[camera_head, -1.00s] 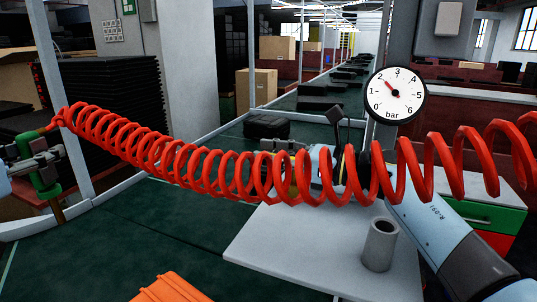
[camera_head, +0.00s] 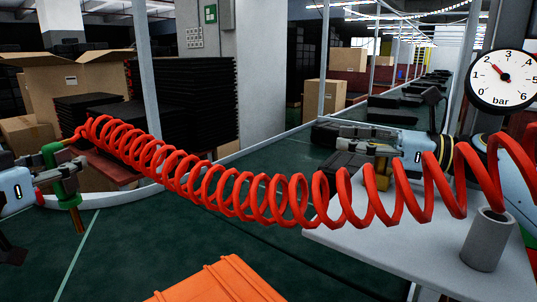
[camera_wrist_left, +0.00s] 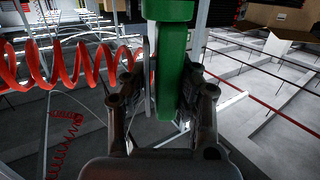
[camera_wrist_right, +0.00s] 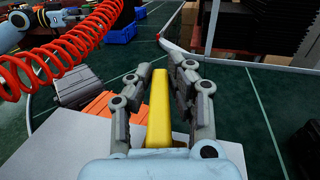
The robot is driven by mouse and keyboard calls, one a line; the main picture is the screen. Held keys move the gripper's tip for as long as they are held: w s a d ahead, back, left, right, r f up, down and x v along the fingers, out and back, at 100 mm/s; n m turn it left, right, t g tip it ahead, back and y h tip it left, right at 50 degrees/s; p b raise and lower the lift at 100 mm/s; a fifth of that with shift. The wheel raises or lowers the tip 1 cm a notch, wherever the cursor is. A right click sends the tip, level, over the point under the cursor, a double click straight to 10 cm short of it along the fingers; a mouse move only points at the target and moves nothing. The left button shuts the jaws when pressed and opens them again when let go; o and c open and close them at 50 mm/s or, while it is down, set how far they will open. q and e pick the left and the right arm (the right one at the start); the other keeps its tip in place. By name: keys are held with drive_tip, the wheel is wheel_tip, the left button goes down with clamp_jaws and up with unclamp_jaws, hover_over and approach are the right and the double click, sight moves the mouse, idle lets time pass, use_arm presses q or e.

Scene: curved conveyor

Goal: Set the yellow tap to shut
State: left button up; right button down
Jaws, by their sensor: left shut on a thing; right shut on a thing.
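The yellow tap shows as a long yellow lever (camera_wrist_right: 158,108) between the fingers of my right gripper (camera_wrist_right: 162,72) in the right wrist view. In the head view a little yellow (camera_head: 383,172) shows by that gripper (camera_head: 362,150), above the grey table; the tap's body is hidden. My right gripper is shut on the lever. My left gripper (camera_head: 52,180) is shut on a green-bodied tool (camera_head: 66,182) at the far left, held above the floor. The tool's green body (camera_wrist_left: 173,75) fills the middle of the left wrist view.
A red coiled hose (camera_head: 230,190) runs from the green tool across to the right, in front of my right gripper. A pressure gauge (camera_head: 502,80) reads about 2 bar. A grey cup (camera_head: 483,245) stands on the grey table (camera_head: 400,250). An orange case (camera_head: 225,282) lies in front.

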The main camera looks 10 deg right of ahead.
use_arm(q)
drive_tip(key=shift+s+a, duration=0.1)
drive_tip(key=shift+a, duration=0.05)
use_arm(e)
drive_tip(key=shift+s, duration=0.1)
drive_tip(key=c, duration=1.2)
unclamp_jaws()
drive_tip(key=shift+c, duration=0.2)
